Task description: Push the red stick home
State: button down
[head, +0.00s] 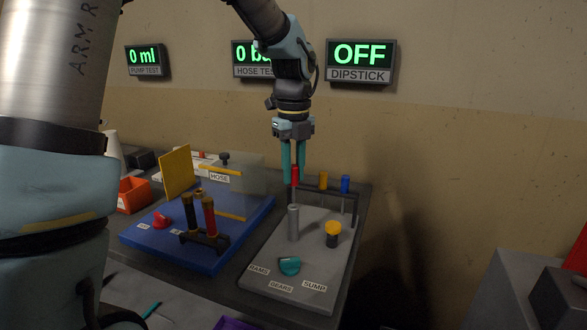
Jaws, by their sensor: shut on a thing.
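The red stick (295,178) is held upright by its red handle between the teal fingers of my gripper (295,180). The handle is above a grey upright tube (293,223) on the grey dipstick panel (318,248). A thin rod seems to run from the handle down to the tube's mouth; how deep it sits inside is hidden. A yellow-capped black fitting (333,234) stands right of the tube, and a teal knob (290,265) lies in front of it. The dipstick display (361,62) reads OFF.
A rack behind the tube holds an orange-topped stick (323,181) and a blue-topped stick (345,184). The blue hose panel (170,245) is on the left, with red and black cylinders (209,216) and a yellow plate (176,172). A grey block stands at far right.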

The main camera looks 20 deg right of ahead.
aim_at(293, 184)
jog(key=shift+f+b, duration=0.4)
jog(key=shift+f, duration=0.85)
jog(key=shift+f, duration=0.15)
jog(key=shift+f+b, duration=0.5)
jog(key=shift+f, duration=0.45)
jog(key=shift+f, duration=0.55)
jog(key=c, duration=0.6)
grip_release()
notch_tip(293, 184, up, 11)
jog(key=shift+f+b, duration=0.1)
jog(key=shift+b, duration=0.5)
